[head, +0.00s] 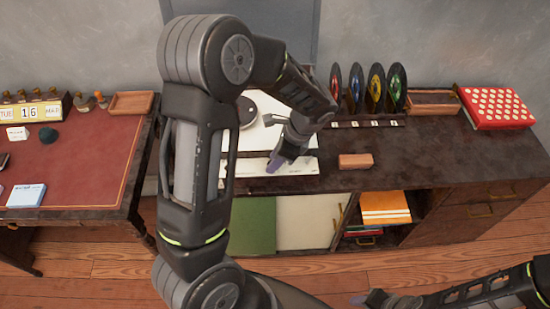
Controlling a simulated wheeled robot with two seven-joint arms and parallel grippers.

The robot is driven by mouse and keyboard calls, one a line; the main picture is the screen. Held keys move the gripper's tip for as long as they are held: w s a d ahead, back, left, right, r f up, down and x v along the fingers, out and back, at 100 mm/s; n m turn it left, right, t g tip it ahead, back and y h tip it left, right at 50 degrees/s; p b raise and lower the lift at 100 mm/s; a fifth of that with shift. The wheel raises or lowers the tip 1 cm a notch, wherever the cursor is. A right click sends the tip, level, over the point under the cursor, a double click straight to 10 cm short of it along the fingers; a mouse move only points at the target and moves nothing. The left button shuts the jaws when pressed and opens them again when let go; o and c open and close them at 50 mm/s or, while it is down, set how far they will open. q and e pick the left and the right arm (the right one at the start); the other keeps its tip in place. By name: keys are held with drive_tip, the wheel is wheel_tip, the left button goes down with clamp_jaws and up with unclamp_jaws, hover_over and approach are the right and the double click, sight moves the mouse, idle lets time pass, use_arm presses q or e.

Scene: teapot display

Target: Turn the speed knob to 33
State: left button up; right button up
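A white record-player-like unit (262,140) stands on the dark cabinet, mostly covered by my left arm. A dark round part (246,112) shows on its top. The speed knob cannot be made out; my arm or gripper may hide it. My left gripper (276,164) points down over the unit's front part, its purplish fingertips close together in the picture. I cannot tell whether they touch anything or are shut. My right gripper (362,300) is low at the bottom edge, away from the cabinet, and its opening is too small to read.
The dark cabinet (440,150) carries upright coloured records (376,88), a brown block (356,161), a wooden tray (433,101) and a red dotted box (497,108). A desk with a red top (75,165) stands left. The cabinet top right of the block is clear.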

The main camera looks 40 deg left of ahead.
use_arm(q)
clamp_jaws()
idle(0.3)
drive_tip(key=shift+w+n, duration=0.1)
drive_tip(key=shift+n, duration=0.4)
drive_tip(key=n+g, duration=0.1)
drive_tip(key=n, duration=0.1)
drive_tip(key=n+g+h, duration=0.1)
drive_tip(key=n, duration=0.2)
drive_tip(key=shift+w+a, duration=0.15)
drive_tip(key=shift+a, duration=0.05)
drive_tip(key=n+h, duration=0.1)
drive_tip(key=n, duration=0.2)
drive_tip(key=n+h, duration=0.1)
drive_tip(key=n, duration=0.2)
drive_tip(key=shift+w+a+g+b, duration=0.1)
drive_tip(key=shift+a+g+b, duration=0.05)
drive_tip(key=shift+g+b, duration=0.2)
unclamp_jaws()
